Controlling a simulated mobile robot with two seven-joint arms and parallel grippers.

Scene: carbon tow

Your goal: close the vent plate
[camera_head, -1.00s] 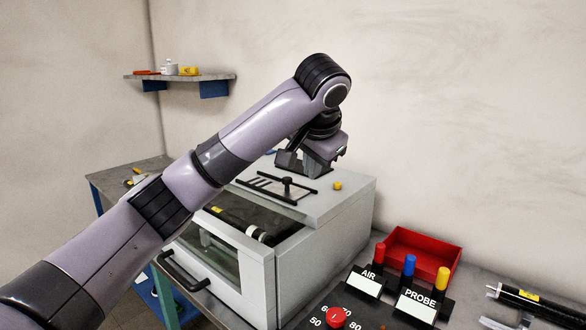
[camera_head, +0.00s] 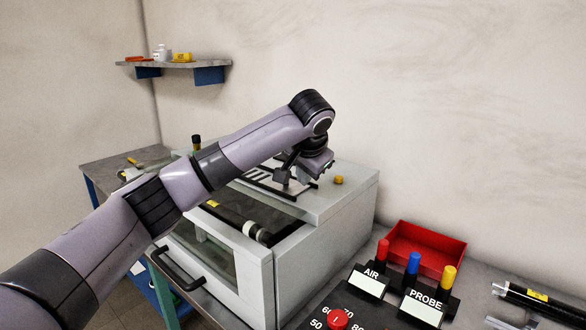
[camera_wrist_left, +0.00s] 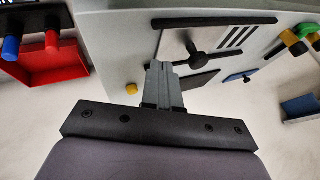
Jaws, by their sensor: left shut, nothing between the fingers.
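The vent plate (camera_wrist_left: 178,45) is a pale plate between two black rails on the grey box's top. It carries a black knob (camera_wrist_left: 195,60). Several dark vent slots (camera_wrist_left: 236,37) show uncovered beyond the knob; they also show in part in the head view (camera_head: 258,176), behind my arm. My left gripper (camera_wrist_left: 161,68) is shut and empty, with its fingertips low by the plate's edge, on the knob's side away from the slots. I cannot tell whether they touch the plate. In the head view, my left gripper (camera_head: 304,177) partly hides the plate. My right gripper is not in view.
A yellow button (camera_head: 339,180) stands on the grey box (camera_head: 330,225) near the gripper. A red tray (camera_head: 425,232), labelled AIR and PROBE holders and a red dial knob (camera_head: 338,319) are to the right. A shelf (camera_head: 190,65) hangs on the wall. Space above the box is free.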

